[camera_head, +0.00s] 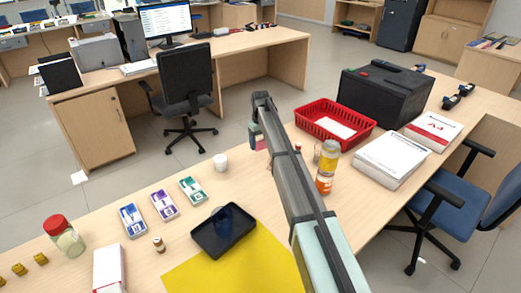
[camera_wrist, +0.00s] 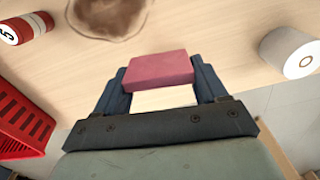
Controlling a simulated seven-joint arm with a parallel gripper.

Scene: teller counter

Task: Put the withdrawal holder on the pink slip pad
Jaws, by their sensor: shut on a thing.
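My gripper (camera_wrist: 162,85) is shut on a pink-and-white block (camera_wrist: 160,68), with its dark fingers on either side. The block also shows as a small pink patch (camera_head: 264,144) beside my arm in the head view, over the counter's far side; its height above the counter is unclear. No label is readable, so I cannot tell whether it is the withdrawal holder or the pink slip pad. A blue (camera_head: 132,219), a purple (camera_head: 164,205) and a green (camera_head: 192,190) slip unit lie in a row at left. No other pink pad shows. My arm hides part of the counter.
A black tray (camera_head: 208,247) and yellow mat (camera_head: 225,272) lie near the front. A white roll (camera_head: 220,161) stands near the far edge. A red-lidded jar (camera_head: 64,238) stands left.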

